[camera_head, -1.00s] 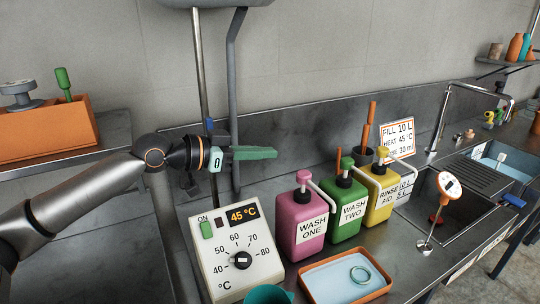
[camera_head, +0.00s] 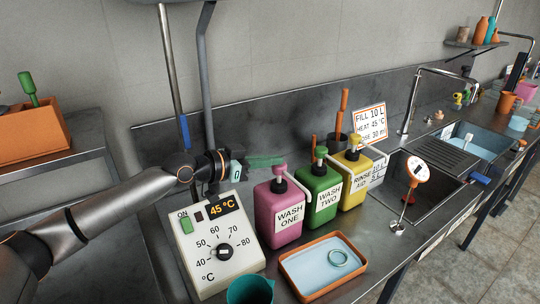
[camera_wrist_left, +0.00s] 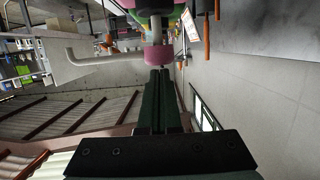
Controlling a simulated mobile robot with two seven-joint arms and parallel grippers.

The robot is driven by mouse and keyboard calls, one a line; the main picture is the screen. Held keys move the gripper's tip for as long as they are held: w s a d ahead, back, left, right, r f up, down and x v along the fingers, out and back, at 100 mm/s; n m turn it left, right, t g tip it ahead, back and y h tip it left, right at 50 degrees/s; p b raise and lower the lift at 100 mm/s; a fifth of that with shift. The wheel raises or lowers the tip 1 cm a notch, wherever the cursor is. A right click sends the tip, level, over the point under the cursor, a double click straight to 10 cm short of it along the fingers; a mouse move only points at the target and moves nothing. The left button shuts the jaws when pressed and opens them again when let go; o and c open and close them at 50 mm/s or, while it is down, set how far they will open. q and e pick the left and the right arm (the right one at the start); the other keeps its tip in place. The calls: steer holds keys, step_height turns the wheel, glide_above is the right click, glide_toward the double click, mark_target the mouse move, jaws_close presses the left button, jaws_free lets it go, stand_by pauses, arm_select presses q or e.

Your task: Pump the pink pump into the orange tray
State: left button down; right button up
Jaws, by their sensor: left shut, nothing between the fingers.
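The pink bottle (camera_head: 281,214) marked WASH ONE stands upright on the steel counter. Its pink pump head (camera_head: 279,169) sits on top, with a pale nozzle tube (camera_head: 298,183) reaching right and forward. The orange tray (camera_head: 311,264), with a pale blue inside and a ring in it, lies in front of the bottle. My left gripper (camera_head: 280,159) is shut and empty, its green fingers level at the pump head's top. In the left wrist view the fingertips (camera_wrist_left: 160,73) end close to the pink pump head (camera_wrist_left: 131,59); I cannot tell whether they touch.
A green bottle (camera_head: 321,192) and a yellow bottle (camera_head: 354,182) stand right of the pink one. A white heater box (camera_head: 219,246) reading 45 °C stands below my left arm. A teal cup (camera_head: 250,290) is at the front, and a sink (camera_head: 421,190) is to the right.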

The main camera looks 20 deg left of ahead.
arm_select(q)
step_height(320, 180, down, 3)
steer(key=shift+r+b, duration=0.1)
steer(key=shift+b, duration=1.15)
arm_select(e)
step_height(320, 180, down, 2)
steer(key=shift+f, duration=0.15)
arm_select(q)
steer(key=shift+d+r+p, duration=0.1)
steer(key=shift+r+p, duration=0.2)
steer(key=shift+p, duration=0.15)
arm_select(e)
step_height(320, 180, up, 5)
steer(key=a+p, duration=0.1)
steer(key=p, duration=0.3)
arm_select(q)
steer(key=s+a+r+b, duration=0.3)
steer(key=s+a+r, duration=0.3)
steer(key=s, duration=0.1)
steer(key=shift+s+r+b, duration=0.2)
steer(key=shift+s+b, duration=0.15)
arm_select(e)
steer(key=shift+s+f, duration=0.2)
steer(key=shift+f, duration=1.75)
